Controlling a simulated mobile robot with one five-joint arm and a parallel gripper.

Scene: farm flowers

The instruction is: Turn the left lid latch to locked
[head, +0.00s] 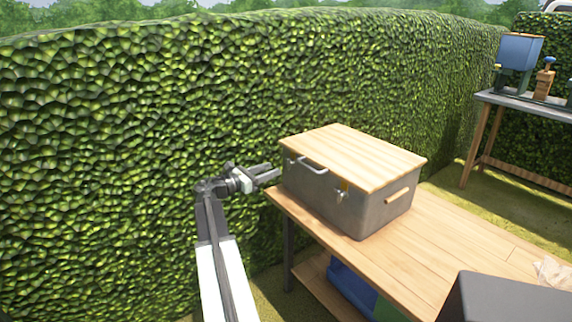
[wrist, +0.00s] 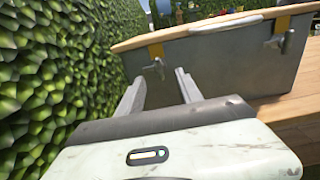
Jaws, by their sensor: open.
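A grey box (head: 365,212) with a pale wooden lid (head: 355,155) stands on a wooden workbench. In the wrist view the left lid latch (wrist: 158,68) is a small grey lever below an orange plate on the box front, near its left end. A second latch (wrist: 287,42) sits farther right, also with an orange plate; it shows in the head view too (head: 341,193). My gripper (head: 273,173) is beside the box's left front corner. In the wrist view its open, empty fingers (wrist: 160,90) point toward the left latch, apparently without touching it.
A front handle (wrist: 222,26) lies between the latches. A tall hedge (head: 120,150) runs close behind and left of my arm. Another table (head: 530,105) with a blue container (head: 519,52) stands far right.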

